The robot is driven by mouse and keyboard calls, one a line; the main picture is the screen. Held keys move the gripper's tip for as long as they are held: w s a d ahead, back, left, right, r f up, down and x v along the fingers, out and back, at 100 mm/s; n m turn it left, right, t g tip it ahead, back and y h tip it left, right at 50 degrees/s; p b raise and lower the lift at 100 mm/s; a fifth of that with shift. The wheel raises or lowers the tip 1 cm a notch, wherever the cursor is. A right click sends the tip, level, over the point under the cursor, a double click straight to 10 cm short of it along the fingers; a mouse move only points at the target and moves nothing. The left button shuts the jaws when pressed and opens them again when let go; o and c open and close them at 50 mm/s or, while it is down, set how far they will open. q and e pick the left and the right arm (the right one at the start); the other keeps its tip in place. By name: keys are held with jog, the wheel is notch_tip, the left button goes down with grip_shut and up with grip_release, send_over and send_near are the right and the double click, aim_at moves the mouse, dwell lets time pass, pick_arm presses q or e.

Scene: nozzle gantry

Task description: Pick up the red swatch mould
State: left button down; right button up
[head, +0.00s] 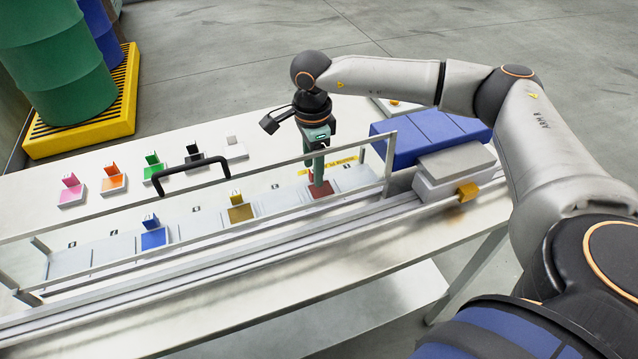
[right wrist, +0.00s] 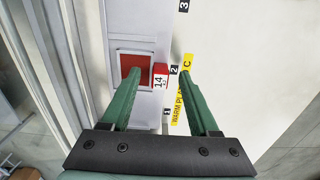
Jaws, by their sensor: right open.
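The red swatch mould (head: 321,193) sits in the row of slots on the bench, towards the right end. In the right wrist view it is a square red tray (right wrist: 134,64) with a pale rim and an upright red tab (right wrist: 160,76) marked 14. My right gripper (head: 318,171) points down over it, and its green fingers hide part of it in the head view. The gripper (right wrist: 159,82) is open in the right wrist view, with the tab appearing between the fingertips; contact cannot be told. My left gripper is not in view.
A blue mould (head: 153,238) and a gold mould (head: 240,212) stand in the same row. Pink, orange, green, black and white moulds stand behind. A rail with a black handle (head: 190,172) crosses the bench. A blue block (head: 430,135) and grey carriage (head: 452,172) are at right.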

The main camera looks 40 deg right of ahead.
grip_shut()
dwell(0.4)
